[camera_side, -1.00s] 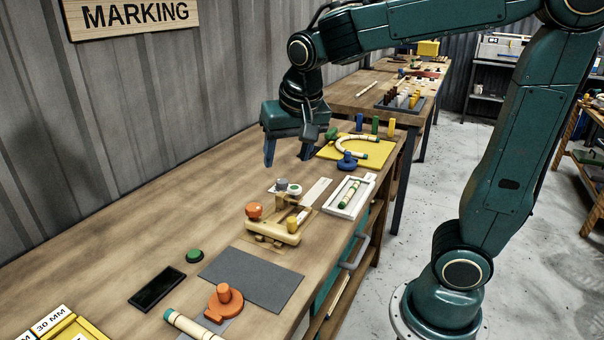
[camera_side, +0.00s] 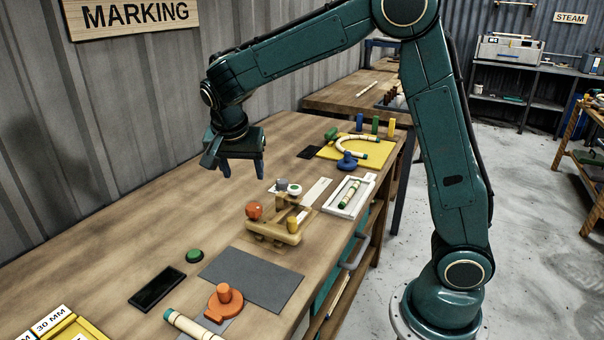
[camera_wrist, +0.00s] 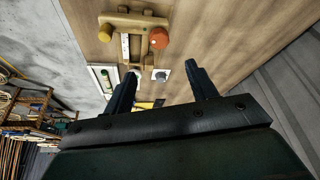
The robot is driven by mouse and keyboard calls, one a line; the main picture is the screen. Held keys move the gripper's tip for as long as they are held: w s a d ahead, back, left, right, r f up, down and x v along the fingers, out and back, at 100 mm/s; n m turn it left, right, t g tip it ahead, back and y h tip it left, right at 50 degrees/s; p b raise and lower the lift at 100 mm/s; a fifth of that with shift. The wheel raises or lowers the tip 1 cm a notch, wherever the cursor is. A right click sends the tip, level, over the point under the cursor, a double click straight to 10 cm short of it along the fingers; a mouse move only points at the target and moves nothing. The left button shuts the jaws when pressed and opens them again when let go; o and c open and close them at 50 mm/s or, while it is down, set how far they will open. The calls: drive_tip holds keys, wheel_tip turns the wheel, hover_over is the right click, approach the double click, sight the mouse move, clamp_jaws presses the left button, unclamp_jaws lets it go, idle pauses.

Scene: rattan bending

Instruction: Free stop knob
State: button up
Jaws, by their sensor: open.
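A wooden fixture (camera_side: 268,238) sits on the bench with an orange ball knob (camera_side: 254,210) on its left and a yellow knob (camera_side: 293,224) on its right. I cannot tell which of them is the stop knob. In the wrist view the orange knob (camera_wrist: 158,38) and the yellow knob (camera_wrist: 106,32) stand at the top, on the fixture (camera_wrist: 135,18). My gripper (camera_side: 243,172) is open and empty in the air above the bench, apart from the fixture. In the wrist view its two fingers (camera_wrist: 160,76) point toward the fixture with a clear gap between them.
A small white disc with a green centre (camera_side: 294,189) stands just behind the fixture. A white tray (camera_side: 338,208) with a rattan piece lies to its right. A blue knob (camera_side: 347,161) and yellow board (camera_side: 330,153) lie farther back.

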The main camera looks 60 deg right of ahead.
sight(253, 206)
drive_tip(key=shift+f, duration=0.1)
drive_tip(key=x, duration=1.3)
drive_tip(key=shift+d+f, duration=0.15)
drive_tip(key=shift+f, duration=0.15)
drive_tip(key=c, duration=1)
